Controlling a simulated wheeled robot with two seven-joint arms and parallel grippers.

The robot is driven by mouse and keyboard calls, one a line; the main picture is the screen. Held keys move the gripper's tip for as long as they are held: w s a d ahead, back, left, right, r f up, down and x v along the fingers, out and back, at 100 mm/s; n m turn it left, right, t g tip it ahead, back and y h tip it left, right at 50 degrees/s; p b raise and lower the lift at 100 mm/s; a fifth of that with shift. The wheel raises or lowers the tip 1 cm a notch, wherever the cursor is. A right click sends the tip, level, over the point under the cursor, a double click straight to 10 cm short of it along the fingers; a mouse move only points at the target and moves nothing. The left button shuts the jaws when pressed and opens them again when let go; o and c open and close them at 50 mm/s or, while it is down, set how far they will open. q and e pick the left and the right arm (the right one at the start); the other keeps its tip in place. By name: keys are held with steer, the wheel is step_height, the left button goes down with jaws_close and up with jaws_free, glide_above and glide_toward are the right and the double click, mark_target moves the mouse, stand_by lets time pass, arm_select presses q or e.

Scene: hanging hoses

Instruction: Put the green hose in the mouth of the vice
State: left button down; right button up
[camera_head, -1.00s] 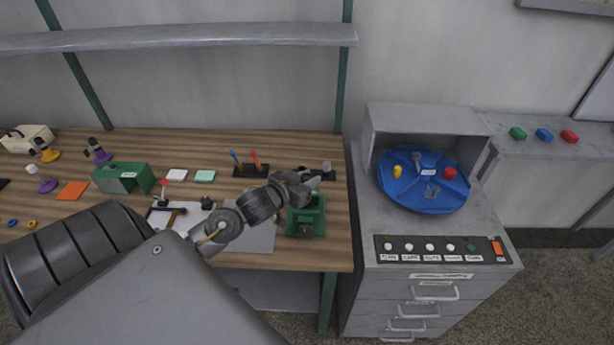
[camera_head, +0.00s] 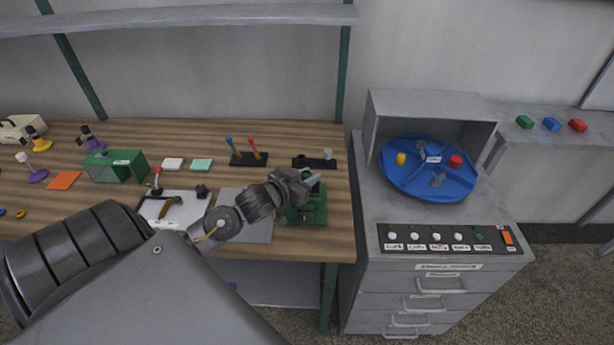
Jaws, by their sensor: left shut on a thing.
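The green vice (camera_head: 309,210) stands on the wooden bench near its right front. My left gripper (camera_head: 312,182) reaches in from the left, directly at the top of the vice, and covers part of its mouth. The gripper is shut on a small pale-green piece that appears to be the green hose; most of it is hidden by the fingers. I cannot tell whether the hose is between the vice jaws or just above them. My right gripper is not in view.
A black rack (camera_head: 315,162) stands just behind the vice, and another holder with blue and red tools (camera_head: 249,158) is left of it. A grey cabinet (camera_head: 445,235) with a blue round tray (camera_head: 429,180) stands to the right. A grey shelf (camera_head: 180,18) hangs above.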

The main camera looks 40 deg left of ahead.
arm_select(q)
steer(key=shift+f, duration=0.6)
steer(key=c, duration=1.1)
jaws_free()
steer(key=b+v, duration=0.1)
steer(key=v, duration=1)
steer(key=shift+b, duration=0.35)
